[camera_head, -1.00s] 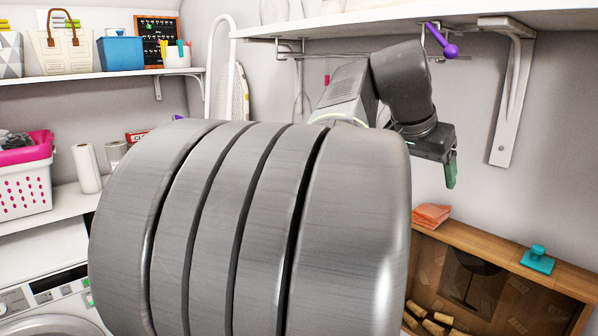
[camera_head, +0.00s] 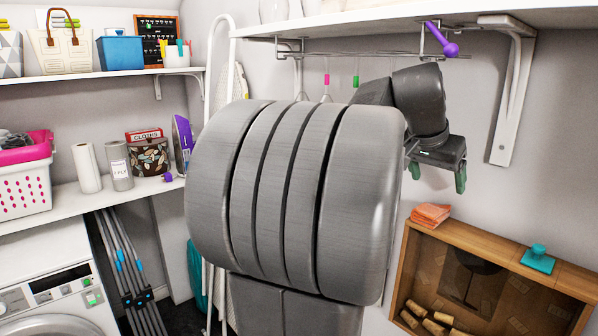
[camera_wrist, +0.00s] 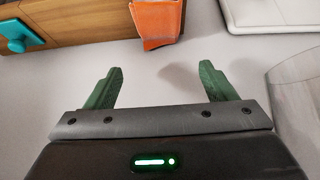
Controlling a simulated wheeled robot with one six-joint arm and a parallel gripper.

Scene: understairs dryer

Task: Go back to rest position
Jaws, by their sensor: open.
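My gripper (camera_head: 437,177) hangs at the right of the head view, in front of the grey wall and above the wooden box. In the wrist view my gripper (camera_wrist: 162,85) shows two green fingers spread wide apart with nothing between them. My grey arm links fill the middle of the head view and hide part of the wall and whatever stands behind them.
A wooden box (camera_head: 408,271) holding corks has orange cloths (camera_head: 430,215) and a teal object (camera_head: 538,259) on top. A white shelf (camera_head: 400,22) with a rail and a purple item (camera_head: 441,40) is overhead. A washing machine (camera_head: 50,290) stands at left.

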